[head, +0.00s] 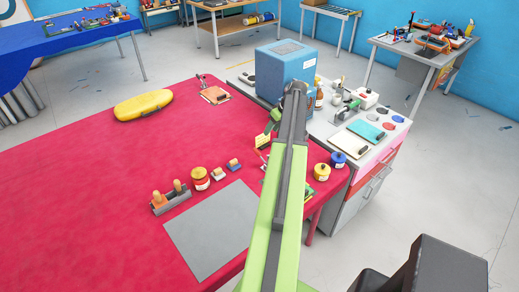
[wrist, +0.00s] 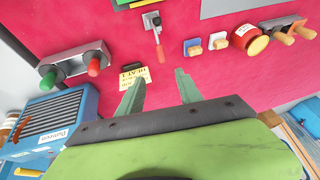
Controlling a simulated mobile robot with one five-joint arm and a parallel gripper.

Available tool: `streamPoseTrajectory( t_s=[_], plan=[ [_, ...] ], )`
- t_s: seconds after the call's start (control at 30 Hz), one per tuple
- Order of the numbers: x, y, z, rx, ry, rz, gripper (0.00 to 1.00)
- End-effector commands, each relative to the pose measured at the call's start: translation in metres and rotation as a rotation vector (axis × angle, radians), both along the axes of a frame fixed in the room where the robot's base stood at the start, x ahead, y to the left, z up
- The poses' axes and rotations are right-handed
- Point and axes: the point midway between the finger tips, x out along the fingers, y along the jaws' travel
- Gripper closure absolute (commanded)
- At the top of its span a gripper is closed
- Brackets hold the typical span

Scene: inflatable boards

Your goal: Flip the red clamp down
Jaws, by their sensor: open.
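In the wrist view, the red clamp (wrist: 157,36) has a small grey metal base on the red tabletop and a red handle extending from it toward my gripper. I cannot tell how far the handle stands up from the table. My gripper (wrist: 160,76) is open and empty, with its two green fingers spread apart. The red handle lies just beyond the gap between the fingertips, apart from both.
A yellow tag (wrist: 134,75) lies by the left finger. A grey block with green and red knobs (wrist: 75,64) and a blue box (wrist: 45,130) stand left. Small blocks (wrist: 205,45) and a red-yellow jar (wrist: 250,40) stand right. The red table (head: 90,190) is mostly clear on the left.

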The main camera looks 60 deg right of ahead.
Motion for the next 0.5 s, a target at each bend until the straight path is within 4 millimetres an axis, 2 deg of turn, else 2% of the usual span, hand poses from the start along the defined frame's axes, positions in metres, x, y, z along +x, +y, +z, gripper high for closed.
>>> streamPoseTrajectory(
  t_s=[0.17,0.27,0.5],
  plan=[
    [0.001,0.0,-0.004,0.0,0.0,0.001,0.58],
    [0.005,0.001,-0.013,0.0,0.0,0.001,0.58],
    [0.022,0.002,-0.057,0.0,0.0,0.001,0.58]
  ],
)
